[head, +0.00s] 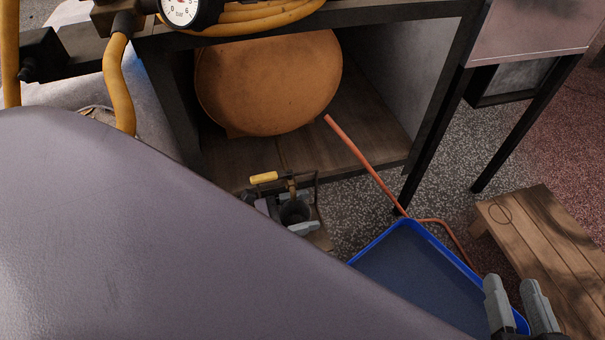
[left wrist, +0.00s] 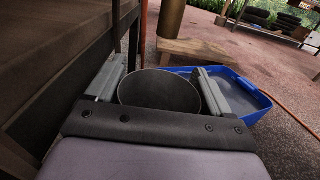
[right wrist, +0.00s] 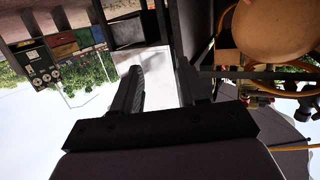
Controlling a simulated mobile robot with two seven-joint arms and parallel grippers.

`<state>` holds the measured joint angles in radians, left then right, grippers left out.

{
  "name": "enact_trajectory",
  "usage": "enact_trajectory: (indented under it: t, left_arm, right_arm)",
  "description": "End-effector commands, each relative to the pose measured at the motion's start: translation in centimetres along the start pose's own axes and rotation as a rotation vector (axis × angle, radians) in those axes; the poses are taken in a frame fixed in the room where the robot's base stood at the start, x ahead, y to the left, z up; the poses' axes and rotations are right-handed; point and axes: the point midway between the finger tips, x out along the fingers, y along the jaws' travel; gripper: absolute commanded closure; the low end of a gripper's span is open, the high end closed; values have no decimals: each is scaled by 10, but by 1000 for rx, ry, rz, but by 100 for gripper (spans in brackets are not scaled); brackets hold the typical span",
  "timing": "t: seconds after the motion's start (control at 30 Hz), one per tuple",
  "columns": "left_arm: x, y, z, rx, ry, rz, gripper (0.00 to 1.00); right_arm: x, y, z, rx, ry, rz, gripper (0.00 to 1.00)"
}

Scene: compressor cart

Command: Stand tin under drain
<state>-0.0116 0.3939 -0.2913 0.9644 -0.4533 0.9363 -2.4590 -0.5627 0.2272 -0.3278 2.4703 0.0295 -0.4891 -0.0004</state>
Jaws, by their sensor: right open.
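The tin (head: 295,214) is a dark, round, open-topped can, upright near the edge of the cart's lower shelf. My left gripper (head: 297,213) has its grey fingers on both sides of it. In the left wrist view the tin (left wrist: 160,92) sits between the fingertips and looks gripped. The drain has a yellow handle (head: 264,178) and a brass pipe (head: 292,186) whose lower end is just over the tin in the head view. I cannot tell whether the tin's bottom rests on anything. My right gripper (head: 520,306) is open and empty at the lower right.
A blue tray (head: 408,262) lies on the floor right of the tin. An orange hose (head: 365,165) runs down past it. A low wooden bench (head: 545,245) stands at the right. The brown tank (head: 268,85) fills the cart's bay. My left arm hides the lower left.

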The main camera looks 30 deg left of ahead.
Motion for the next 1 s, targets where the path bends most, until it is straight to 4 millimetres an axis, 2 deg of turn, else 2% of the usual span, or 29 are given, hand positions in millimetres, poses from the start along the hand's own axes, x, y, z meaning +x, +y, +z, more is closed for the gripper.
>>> enact_trajectory:
  t: [0.43, 0.57, 0.8, 1.0]
  left_arm:
    - [-3, 0, 3, 0, 2, -1, 13]
    - [-27, 0, 3, -1, 5, 0, 13]
    - [-80, 0, 3, 0, 4, 1, 13]
    - [-111, 0, 2, 1, 2, 0, 13]
  right_arm:
    - [0, -1, -1, 1, 0, -1, 57]
    - [-1, -2, -4, 17, -7, -10, 57]
    - [3, -5, 4, 52, -47, -23, 57]
    - [6, -6, 2, 67, -45, -24, 57]
